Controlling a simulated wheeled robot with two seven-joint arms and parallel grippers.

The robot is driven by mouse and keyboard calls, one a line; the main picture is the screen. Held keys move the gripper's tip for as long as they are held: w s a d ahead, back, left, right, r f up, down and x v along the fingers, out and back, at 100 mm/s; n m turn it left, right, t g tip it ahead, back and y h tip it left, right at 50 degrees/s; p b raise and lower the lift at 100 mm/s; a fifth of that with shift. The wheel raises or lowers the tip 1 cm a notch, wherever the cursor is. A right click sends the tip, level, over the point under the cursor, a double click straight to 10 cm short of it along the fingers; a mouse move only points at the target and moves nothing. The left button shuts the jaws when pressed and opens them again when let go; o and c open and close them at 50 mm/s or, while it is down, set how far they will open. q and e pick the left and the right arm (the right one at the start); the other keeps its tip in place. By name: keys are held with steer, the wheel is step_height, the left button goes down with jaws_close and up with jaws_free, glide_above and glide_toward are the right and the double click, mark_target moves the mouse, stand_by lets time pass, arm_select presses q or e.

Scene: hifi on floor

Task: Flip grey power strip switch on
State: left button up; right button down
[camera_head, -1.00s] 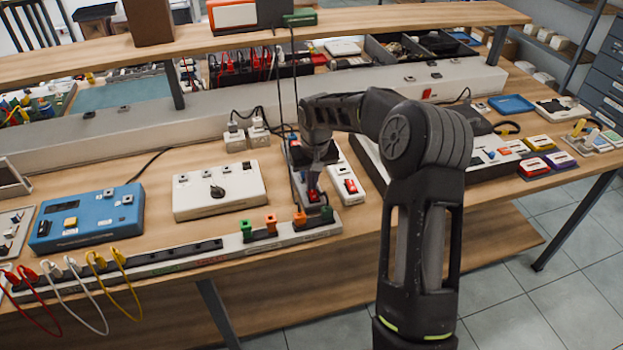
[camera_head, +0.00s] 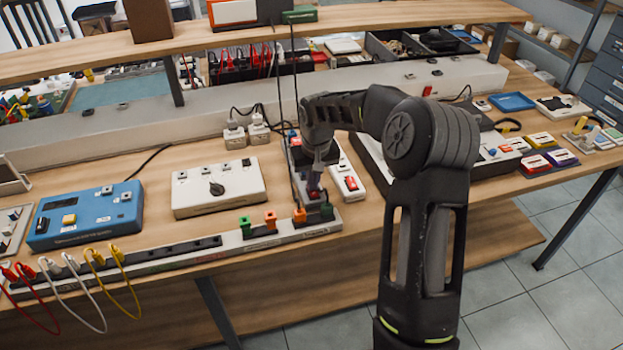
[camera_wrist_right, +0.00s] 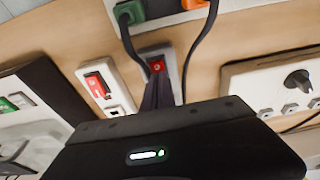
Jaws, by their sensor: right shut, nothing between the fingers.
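The grey power strip (camera_head: 299,187) lies lengthwise on the bench, its near end by the long strip at the front edge. Its red switch (camera_wrist_right: 157,66) shows in the right wrist view, near the strip's end. My right gripper (camera_head: 313,187) is shut and empty, pointing down over the switch end of the strip. In the right wrist view its dark fingers (camera_wrist_right: 160,94) are close together and reach the switch, covering part of it. I cannot tell whether they touch it or which way the switch is tilted. My left gripper is not in view.
A white power strip (camera_head: 348,181) with a red switch lies just right of the grey one. A long strip (camera_head: 165,264) with coloured plugs runs along the front edge. Black cables hang close to the gripper. A white box with a knob (camera_head: 219,188) stands to the left.

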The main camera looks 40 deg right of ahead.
steer(key=shift+r, duration=0.1)
stand_by(0.3)
steer(key=shift+r+p, duration=0.4)
steer(key=shift+r, duration=0.15)
steer(key=r, duration=0.1)
steer(key=r+p, duration=0.1)
steer(key=shift+s+r+p, duration=0.25)
steer(key=shift+r+p, duration=0.15)
step_height(320, 180, up, 10)
steer(key=s+b, duration=0.2)
steer(key=shift+a, duration=0.4)
steer(key=shift+w+f, duration=0.1)
